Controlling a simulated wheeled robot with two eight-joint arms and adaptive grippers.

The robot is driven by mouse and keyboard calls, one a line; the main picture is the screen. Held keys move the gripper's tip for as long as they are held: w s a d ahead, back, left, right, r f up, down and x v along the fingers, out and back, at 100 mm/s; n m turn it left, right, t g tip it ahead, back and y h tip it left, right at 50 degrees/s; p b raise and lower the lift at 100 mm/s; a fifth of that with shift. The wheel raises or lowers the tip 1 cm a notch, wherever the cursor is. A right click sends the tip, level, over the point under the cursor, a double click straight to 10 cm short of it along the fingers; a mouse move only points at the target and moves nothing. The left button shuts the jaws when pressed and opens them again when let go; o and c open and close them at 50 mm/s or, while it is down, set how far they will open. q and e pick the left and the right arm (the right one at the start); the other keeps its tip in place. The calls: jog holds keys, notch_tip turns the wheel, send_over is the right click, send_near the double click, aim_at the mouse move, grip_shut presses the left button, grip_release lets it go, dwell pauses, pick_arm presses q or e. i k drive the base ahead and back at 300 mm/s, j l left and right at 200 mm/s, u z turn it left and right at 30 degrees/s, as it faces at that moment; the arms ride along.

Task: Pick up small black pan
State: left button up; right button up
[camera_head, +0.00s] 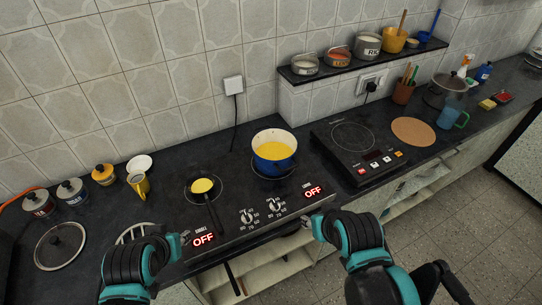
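The small black pan (190,187) sits on the left burner of the black stove, with something round and yellow in it. Its dark handle (211,213) points toward the front edge of the stove. My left gripper (184,239) is at the front left of the stove, left of the handle and apart from it. My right gripper (311,222) is near the front right corner of the stove, well away from the pan. Both look empty, but their fingers are too small to tell open from shut.
A blue pot (274,165) with yellow contents stands on the right burner. A second cooktop (355,172) and cork mat (415,132) lie further right. A yellow mug (138,186), white bowl (139,164), jars and glass lid (60,246) are left. Open drawers show below the counter.

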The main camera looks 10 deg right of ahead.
aim_at(201, 183)
jog(key=k+j, duration=0.55)
jog(key=k, duration=0.3)
